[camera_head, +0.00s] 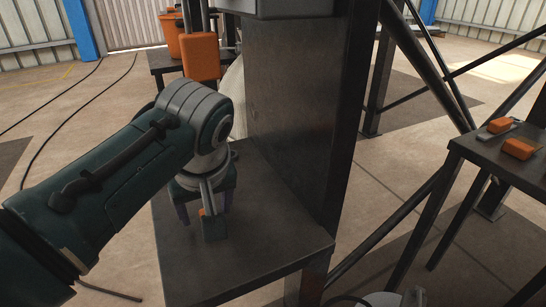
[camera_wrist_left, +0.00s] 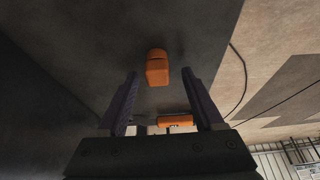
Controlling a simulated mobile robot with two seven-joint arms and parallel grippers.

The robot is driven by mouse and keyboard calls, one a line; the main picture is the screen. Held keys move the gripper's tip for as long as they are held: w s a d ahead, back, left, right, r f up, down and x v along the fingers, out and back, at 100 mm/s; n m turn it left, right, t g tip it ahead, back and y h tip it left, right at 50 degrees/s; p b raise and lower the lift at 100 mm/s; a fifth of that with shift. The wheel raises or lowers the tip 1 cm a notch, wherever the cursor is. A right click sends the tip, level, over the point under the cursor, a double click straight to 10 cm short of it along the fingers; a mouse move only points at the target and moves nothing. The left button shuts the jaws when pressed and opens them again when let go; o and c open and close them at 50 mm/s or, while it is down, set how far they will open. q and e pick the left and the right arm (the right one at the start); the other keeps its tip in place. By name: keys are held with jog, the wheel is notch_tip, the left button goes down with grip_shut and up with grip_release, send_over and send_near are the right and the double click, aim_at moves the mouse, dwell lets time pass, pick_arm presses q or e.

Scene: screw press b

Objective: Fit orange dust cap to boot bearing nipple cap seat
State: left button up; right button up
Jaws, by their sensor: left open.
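My left gripper (camera_head: 205,208) points down over a dark metal table beside a steel column in the head view. Its two fingers are apart. In the left wrist view an orange block with a rounded end (camera_wrist_left: 158,70) lies just beyond the open fingertips of my left gripper (camera_wrist_left: 160,82). I cannot tell whether the fingers touch it. I cannot clearly make out the nipple cap seat. My right gripper is not in view.
The dark table (camera_head: 270,255) is bare in front of the gripper. The steel column (camera_head: 290,110) stands close on the right. An orange box (camera_head: 201,56) is behind the wrist. A side table (camera_head: 500,165) at right bears orange pieces (camera_head: 519,148). Diagonal braces (camera_head: 400,205) stand between.

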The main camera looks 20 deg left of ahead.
pick_arm(q)
jog(key=shift+s+d+f, duration=0.1)
jog(key=shift+d+f, duration=0.1)
jog(key=shift+d, duration=0.05)
grip_shut()
dwell(0.3)
